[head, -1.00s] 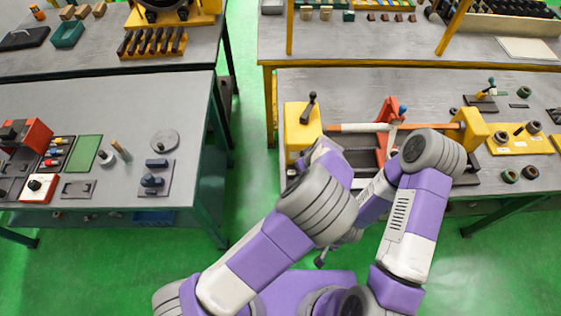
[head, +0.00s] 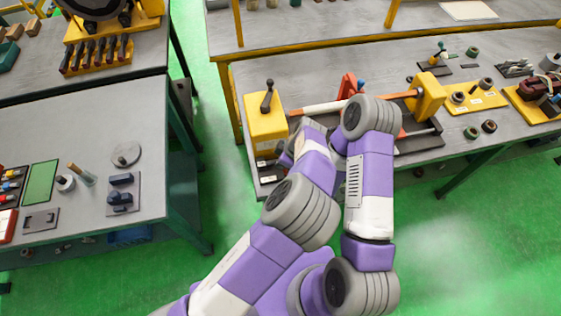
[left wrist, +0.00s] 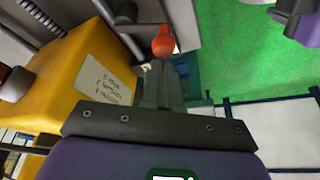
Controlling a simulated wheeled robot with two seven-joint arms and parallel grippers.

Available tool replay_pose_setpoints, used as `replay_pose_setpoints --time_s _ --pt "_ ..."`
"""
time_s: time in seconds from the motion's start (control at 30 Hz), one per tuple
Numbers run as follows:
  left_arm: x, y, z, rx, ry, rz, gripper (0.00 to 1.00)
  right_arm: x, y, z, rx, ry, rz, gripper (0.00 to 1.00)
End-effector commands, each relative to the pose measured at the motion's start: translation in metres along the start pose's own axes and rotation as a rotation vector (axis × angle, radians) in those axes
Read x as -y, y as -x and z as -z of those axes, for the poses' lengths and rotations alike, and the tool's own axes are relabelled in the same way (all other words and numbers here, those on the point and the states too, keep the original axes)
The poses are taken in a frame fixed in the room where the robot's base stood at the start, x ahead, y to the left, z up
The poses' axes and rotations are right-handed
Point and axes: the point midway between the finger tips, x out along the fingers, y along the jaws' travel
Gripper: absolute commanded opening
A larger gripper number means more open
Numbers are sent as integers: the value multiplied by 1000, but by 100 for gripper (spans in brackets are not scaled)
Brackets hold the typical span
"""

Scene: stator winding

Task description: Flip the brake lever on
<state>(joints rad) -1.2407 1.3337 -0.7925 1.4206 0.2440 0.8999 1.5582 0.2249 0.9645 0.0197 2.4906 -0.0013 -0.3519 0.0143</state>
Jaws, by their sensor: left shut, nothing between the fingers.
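The winding machine on the right bench has a yellow box (head: 265,122) with a black lever (head: 267,96) standing on top. In the left wrist view the yellow box (left wrist: 85,75) with its label is left of my fingers. An orange-red ball knob (left wrist: 163,42) on a dark stem is just beyond my fingertips; I cannot tell if they touch. I cannot tell which of these levers is the brake. My left gripper (head: 288,156) is beside the yellow box's front, and its fingers (left wrist: 162,85) are shut and empty. My right gripper is hidden behind my arms.
A red upright (head: 347,86) and a yellow end block (head: 427,95) stand along the machine. Coils and a yellow plate (head: 473,97) lie to the right. The left bench (head: 100,125) is apart, with green floor (head: 208,130) between.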

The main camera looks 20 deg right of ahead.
Motion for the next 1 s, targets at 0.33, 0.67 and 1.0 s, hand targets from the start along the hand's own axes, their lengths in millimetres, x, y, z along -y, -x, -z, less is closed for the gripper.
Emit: replay_pose_setpoints --time_s 0.33,0.67,1.0 --pt "0 1 -2 3 -3 -2 0 0 0 0 0 0 0 55" --pt "-1 6 -2 4 -2 -3 0 1 2 0 0 0 0 55" --pt "-3 52 11 3 13 2 0 11 30 -1 0 0 0 55"
